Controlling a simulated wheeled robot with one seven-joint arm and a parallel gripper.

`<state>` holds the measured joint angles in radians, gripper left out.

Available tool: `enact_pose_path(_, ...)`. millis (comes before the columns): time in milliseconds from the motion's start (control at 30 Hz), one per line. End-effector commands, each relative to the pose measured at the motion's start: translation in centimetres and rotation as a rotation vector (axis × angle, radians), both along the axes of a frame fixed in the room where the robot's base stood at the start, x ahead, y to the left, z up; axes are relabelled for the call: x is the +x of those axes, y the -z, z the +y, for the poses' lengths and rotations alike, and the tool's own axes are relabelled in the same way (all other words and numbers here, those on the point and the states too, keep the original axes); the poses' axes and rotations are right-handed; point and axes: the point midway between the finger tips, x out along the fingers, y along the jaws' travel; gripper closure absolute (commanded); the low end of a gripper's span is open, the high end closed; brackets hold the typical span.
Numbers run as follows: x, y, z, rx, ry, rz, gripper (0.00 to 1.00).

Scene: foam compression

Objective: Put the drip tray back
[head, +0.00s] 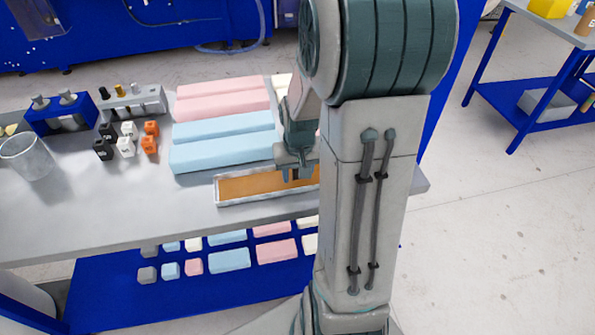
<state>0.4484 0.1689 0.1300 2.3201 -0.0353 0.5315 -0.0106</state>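A shallow tray (222,193) with a pale metal rim and an orange-brown inside lies near the front edge of the grey table. It looks like the drip tray. My arm hides its right end. My gripper (295,174) points down over the right part of the tray. Its fingertips are small here and partly lost against the tray, so I cannot tell whether they touch it or how far apart they are.
Blue foam blocks (222,152) and pink foam blocks (222,90) lie behind the tray. Small black, white and orange blocks (127,147), a clear beaker (27,158) and a blue rack (62,118) stand left. The table front left of the tray is clear.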

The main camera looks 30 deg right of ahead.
Motion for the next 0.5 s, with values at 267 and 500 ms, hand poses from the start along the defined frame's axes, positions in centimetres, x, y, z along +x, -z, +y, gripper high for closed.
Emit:
enact_pose_path(267,0.0,-0.3,0.0,0.000,0.000,0.000,0.57)
enact_pose_path(500,-0.2,-3.3,0.1,-0.002,0.002,-0.006,0.57)
